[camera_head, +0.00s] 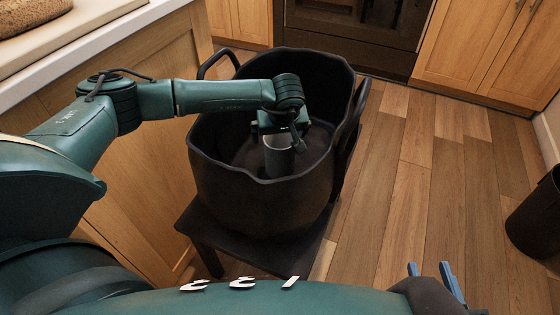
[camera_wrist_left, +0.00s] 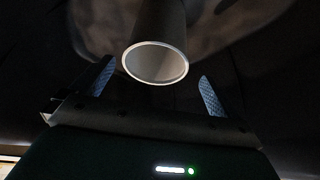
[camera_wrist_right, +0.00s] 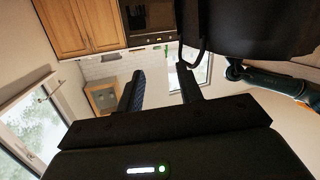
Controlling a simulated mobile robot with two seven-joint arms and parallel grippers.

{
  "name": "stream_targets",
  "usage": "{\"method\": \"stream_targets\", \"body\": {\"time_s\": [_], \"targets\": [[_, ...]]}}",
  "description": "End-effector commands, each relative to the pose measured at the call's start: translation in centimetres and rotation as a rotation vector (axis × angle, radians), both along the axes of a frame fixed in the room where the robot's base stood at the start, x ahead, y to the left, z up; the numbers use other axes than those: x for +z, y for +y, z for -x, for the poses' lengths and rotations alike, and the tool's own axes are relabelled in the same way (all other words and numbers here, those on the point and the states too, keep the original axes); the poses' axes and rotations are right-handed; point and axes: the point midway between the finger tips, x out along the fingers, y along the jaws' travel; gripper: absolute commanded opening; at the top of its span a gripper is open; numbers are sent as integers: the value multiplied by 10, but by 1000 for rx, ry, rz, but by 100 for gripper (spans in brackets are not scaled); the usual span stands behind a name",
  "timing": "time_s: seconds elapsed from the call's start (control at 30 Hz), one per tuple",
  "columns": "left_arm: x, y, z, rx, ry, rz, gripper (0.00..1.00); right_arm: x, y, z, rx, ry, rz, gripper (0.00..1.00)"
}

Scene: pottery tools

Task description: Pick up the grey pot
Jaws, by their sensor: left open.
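The grey pot (camera_head: 279,158) is a small cylinder standing inside a large black container (camera_head: 245,205). In the left wrist view the grey pot (camera_wrist_left: 157,63) shows its pale round rim, between and just beyond my two fingers. My left gripper (camera_head: 279,133) reaches down into the container over the pot; it also shows in the left wrist view (camera_wrist_left: 157,70), open with a finger to each side. Whether a finger touches the pot cannot be told. My right gripper (camera_head: 430,268) is open and empty at the lower right, away from the pot.
The black container has a high wavy rim and side handles, and stands on a dark stool (camera_head: 208,248). A wooden cabinet with a white counter (camera_head: 95,38) is close on the left. Wooden floor (camera_head: 395,200) is clear to the right, with a dark bin (camera_head: 535,215) at the far right.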

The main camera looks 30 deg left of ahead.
Motion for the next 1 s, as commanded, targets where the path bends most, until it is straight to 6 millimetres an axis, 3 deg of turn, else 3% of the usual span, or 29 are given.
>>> {"method": "stream_targets", "body": {"time_s": [0.5, 0.8, 1.0], "targets": [[-54, 10, -21, 1, 1, 2, 100, 0, 6, -2, 29, -144, -10, 36], [-56, 11, -23, 0, 0, 1, 100, 2, 7, -1, 31, -157, -12, 36], [-56, 11, -23, 0, 0, 1, 84, 2, 7, -1, 31, -157, -12, 36]]}}
